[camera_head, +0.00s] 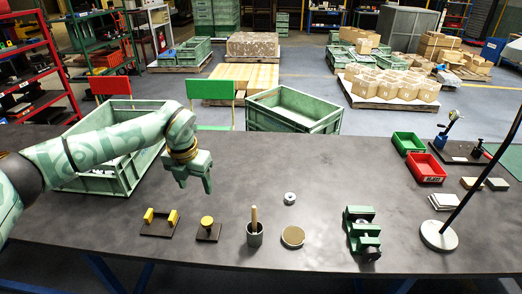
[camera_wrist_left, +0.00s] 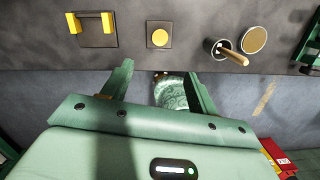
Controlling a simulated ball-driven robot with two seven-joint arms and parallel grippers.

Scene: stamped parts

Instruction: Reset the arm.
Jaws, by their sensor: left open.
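My left arm comes in from the left over the dark table (camera_head: 330,185). My left gripper (camera_head: 195,188) is pale green, points down and is open above the table, with no part between its fingers. It stands behind a row of small parts and clear of them. In the left wrist view its two fingers (camera_wrist_left: 157,72) are spread apart. The row shows there too, beyond the fingertips. My right arm and gripper are not in view.
Front row: yellow-block fixture (camera_head: 160,222), yellow-topped block (camera_head: 207,229), cup with stick (camera_head: 254,234), round disc (camera_head: 293,236), green vise (camera_head: 362,232). A green crate (camera_head: 118,183) stands left, partly behind my arm. Red bin (camera_head: 426,168), green bin (camera_head: 408,143) and lamp base (camera_head: 438,236) stand right.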

